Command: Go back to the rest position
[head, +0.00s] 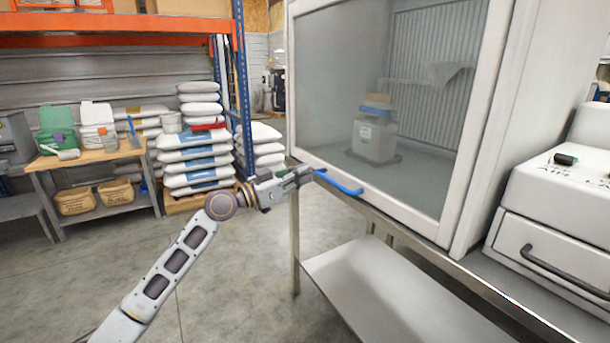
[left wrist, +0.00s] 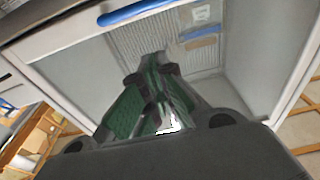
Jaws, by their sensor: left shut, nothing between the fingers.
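My left gripper (head: 306,173) is in front of the lower left corner of a glass-fronted cabinet (head: 290,90). It is shut and empty. Its tips are close to the left end of the blue handle (head: 338,182) on the cabinet's lower edge; I cannot tell whether they touch. In the left wrist view the green and dark fingers (left wrist: 160,98) point toward the cabinet panel, and the blue handle (left wrist: 136,12) lies across the top, beyond the tips. My right gripper is not in view.
A white container (head: 374,138) stands inside the cabinet behind the glass. A lower metal shelf (head: 385,285) is below it. A white machine (head: 560,200) stands at the right. Stacked sacks (head: 195,160) and a wooden-topped bench (head: 90,155) are at the left. The floor between is clear.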

